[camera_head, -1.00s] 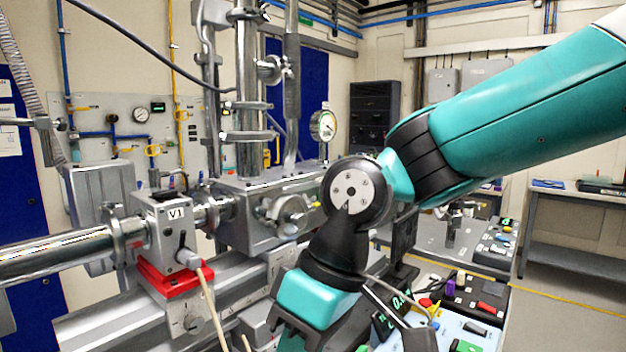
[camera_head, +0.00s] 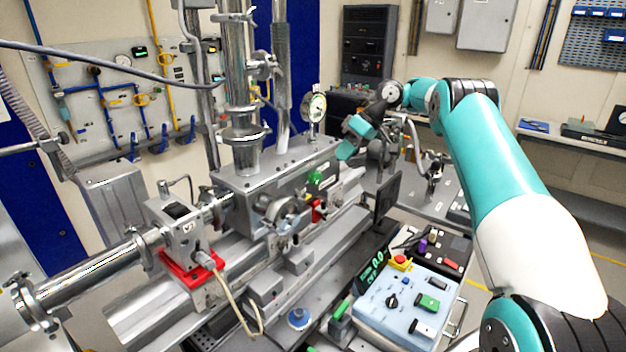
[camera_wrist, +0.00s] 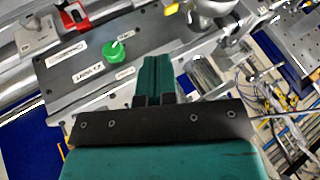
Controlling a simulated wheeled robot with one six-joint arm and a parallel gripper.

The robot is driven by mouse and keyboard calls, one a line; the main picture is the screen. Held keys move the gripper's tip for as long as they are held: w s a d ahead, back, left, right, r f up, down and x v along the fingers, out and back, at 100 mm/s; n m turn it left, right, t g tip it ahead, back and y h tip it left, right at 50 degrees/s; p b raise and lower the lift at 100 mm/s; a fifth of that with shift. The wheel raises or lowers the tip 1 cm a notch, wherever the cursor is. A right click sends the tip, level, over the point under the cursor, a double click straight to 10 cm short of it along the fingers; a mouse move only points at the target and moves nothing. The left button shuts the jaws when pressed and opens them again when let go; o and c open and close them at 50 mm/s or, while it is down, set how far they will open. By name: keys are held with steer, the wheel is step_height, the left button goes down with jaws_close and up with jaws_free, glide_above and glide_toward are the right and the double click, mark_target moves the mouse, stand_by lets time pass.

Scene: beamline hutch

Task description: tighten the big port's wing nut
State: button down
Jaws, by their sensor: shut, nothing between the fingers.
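The big port (camera_head: 287,212) is a round metal flange with a clamp on the front face of the steel chamber (camera_head: 236,183) in the head view. Its wing nut is too small and blended with the clamp to make out surely. My gripper (camera_head: 345,150) is at the chamber's far right end, beyond and above the port and apart from it. In the wrist view its teal fingers (camera_wrist: 154,68) are together and empty, over a grey labelled panel. A green knob (camera_wrist: 118,52) stands left of the fingers; a green knob also shows in the head view (camera_head: 315,178).
The red-based valve (camera_head: 190,262) and beam pipe (camera_head: 98,272) lie left of the chamber. A pressure gauge (camera_head: 315,108) stands close to my gripper. A light-blue control box (camera_head: 400,306) with buttons sits in front. A dark screen (camera_head: 386,200) stands right of the chamber.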

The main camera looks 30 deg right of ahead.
mark_target(303, 199)
steer(key=b+x, duration=0.2)
steer(key=x, duration=0.1)
steer(key=a+b+x, duration=0.1)
steer(key=b+x, duration=0.2)
steer(key=x, duration=0.1)
steer(key=s+r+b+x, duration=0.1)
steer(key=b+x, duration=0.2)
steer(key=shift+a+f, duration=0.35)
steer(key=shift+a, duration=0.15)
steer(key=shift+s+a, duration=0.2)
steer(key=shift+a, duration=0.6)
